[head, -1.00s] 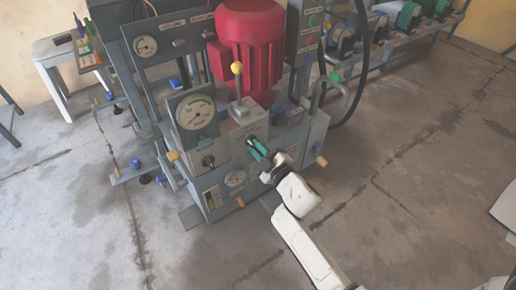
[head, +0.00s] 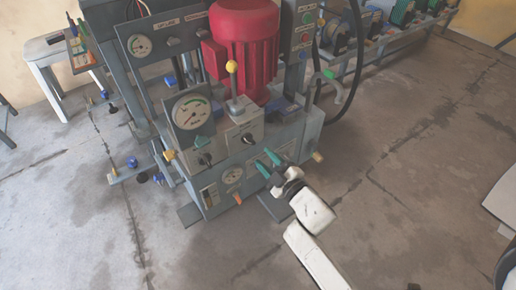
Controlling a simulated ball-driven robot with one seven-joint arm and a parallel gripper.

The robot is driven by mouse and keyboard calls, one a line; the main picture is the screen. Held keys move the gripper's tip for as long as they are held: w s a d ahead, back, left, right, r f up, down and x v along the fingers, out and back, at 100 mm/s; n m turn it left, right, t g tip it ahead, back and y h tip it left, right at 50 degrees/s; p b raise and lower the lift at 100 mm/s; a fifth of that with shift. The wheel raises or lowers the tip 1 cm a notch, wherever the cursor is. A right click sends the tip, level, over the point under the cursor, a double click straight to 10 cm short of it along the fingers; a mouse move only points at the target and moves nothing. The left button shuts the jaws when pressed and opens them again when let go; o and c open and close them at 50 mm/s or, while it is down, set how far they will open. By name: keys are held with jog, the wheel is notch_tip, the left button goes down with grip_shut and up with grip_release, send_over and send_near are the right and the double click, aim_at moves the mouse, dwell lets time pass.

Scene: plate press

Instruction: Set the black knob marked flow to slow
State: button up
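Two small black knobs show on the front of the grey press. One knob (head: 205,159) is below the large gauge; the other knob (head: 248,138) is on the light grey block under the yellow-ball lever. Their markings are too small to read, so I cannot tell which is flow or how it is set. My gripper (head: 267,161) has two teal fingers, spread apart with nothing between them. It is a little below and to the right of the right knob, apart from it.
The lever (head: 233,85) with its yellow ball stands above the right knob. A red motor (head: 243,45) is behind it. A large gauge (head: 189,113) is at the left. The floor (head: 400,190) at right is clear.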

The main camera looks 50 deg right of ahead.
jog(key=shift+p+v, duration=0.35)
jog(key=shift+v, duration=1.7)
jog(key=shift+c, duration=0.3)
dwell(0.6)
